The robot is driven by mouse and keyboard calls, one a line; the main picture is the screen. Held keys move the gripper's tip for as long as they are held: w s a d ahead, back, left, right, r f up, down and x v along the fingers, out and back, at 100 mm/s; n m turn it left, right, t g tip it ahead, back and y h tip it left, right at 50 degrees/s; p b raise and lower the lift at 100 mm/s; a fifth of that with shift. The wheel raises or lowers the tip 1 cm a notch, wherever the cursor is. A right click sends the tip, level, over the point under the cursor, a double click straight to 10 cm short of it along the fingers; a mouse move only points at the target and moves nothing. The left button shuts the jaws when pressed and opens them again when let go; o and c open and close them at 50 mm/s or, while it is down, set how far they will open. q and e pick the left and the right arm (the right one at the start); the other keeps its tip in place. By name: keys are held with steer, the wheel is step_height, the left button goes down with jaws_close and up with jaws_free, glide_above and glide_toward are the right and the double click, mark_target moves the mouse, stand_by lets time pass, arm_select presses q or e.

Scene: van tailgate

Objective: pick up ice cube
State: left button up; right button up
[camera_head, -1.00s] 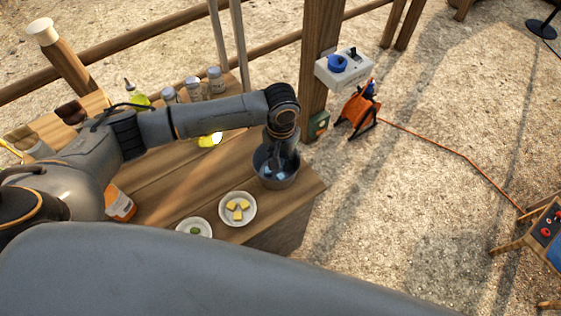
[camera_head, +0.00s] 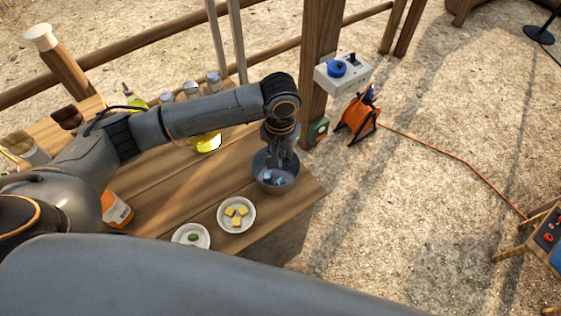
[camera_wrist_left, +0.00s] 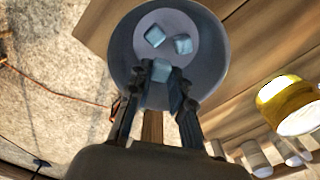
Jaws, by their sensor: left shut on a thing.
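A grey metal bowl (camera_head: 266,186) stands near the right end of the wooden table, and it also shows in the left wrist view (camera_wrist_left: 122,50). Two pale blue ice cubes lie on its floor, one on the left (camera_wrist_left: 154,36) and one on the right (camera_wrist_left: 183,44). My left gripper (camera_head: 279,163) points down at the bowl. In the left wrist view the left gripper (camera_wrist_left: 160,72) is shut on another ice cube (camera_wrist_left: 160,69), held between its fingertips. Whether this cube touches the bowl floor I cannot tell. My right gripper is not in view.
A plate with yellow pieces (camera_head: 236,226) and a smaller plate with a green piece (camera_head: 189,244) sit on the table (camera_head: 172,180) in front of the bowl. Several bottles stand behind my arm.

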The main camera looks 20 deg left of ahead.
arm_select(q)
steer(key=s+d+r, duration=0.2)
steer(key=s+r, duration=0.6)
steer(key=s, duration=0.4)
steer(key=shift+s+d+r+b, duration=0.15)
steer(key=shift+s+r+b, duration=0.25)
steer(key=shift+b, duration=0.05)
